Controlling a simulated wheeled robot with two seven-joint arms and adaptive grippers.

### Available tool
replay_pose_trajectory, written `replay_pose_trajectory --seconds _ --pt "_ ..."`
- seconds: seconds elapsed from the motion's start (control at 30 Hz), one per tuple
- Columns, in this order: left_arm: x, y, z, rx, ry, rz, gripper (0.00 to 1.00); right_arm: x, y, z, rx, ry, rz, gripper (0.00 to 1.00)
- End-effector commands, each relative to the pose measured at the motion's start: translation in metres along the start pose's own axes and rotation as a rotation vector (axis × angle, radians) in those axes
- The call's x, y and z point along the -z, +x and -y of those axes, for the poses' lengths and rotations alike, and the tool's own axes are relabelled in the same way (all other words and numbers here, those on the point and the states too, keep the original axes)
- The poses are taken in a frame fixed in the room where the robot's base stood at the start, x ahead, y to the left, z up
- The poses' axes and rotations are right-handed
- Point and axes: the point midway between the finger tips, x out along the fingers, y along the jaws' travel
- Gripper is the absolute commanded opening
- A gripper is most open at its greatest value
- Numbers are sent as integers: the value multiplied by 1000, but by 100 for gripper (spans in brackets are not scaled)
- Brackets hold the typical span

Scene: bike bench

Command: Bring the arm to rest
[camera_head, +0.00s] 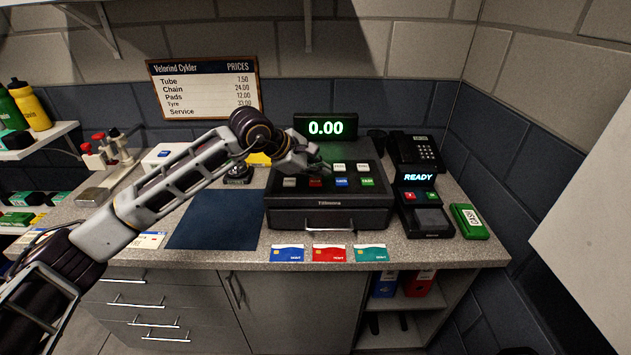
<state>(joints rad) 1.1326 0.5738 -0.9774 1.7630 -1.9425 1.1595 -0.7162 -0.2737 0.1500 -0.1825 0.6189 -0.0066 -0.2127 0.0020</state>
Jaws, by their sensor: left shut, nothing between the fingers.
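My left arm reaches in from the lower left across the counter. My left gripper (318,170) is shut and empty, its fingers over the upper left keys of the black cash register (330,218). I cannot tell whether the fingertips touch a key. The register's display (326,128) reads 0.00, and its drawer looks closed. My right gripper is not in view.
Blue, red and teal cards (329,253) lie along the front edge. A dark blue mat (216,220) lies clear at left.

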Motion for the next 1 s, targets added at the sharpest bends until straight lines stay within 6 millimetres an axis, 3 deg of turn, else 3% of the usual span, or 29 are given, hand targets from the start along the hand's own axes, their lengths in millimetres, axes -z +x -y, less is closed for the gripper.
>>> replay_pose_trajectory --seconds 1.0 --pt "-26 -35 -26 0 1 0 0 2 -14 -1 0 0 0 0"
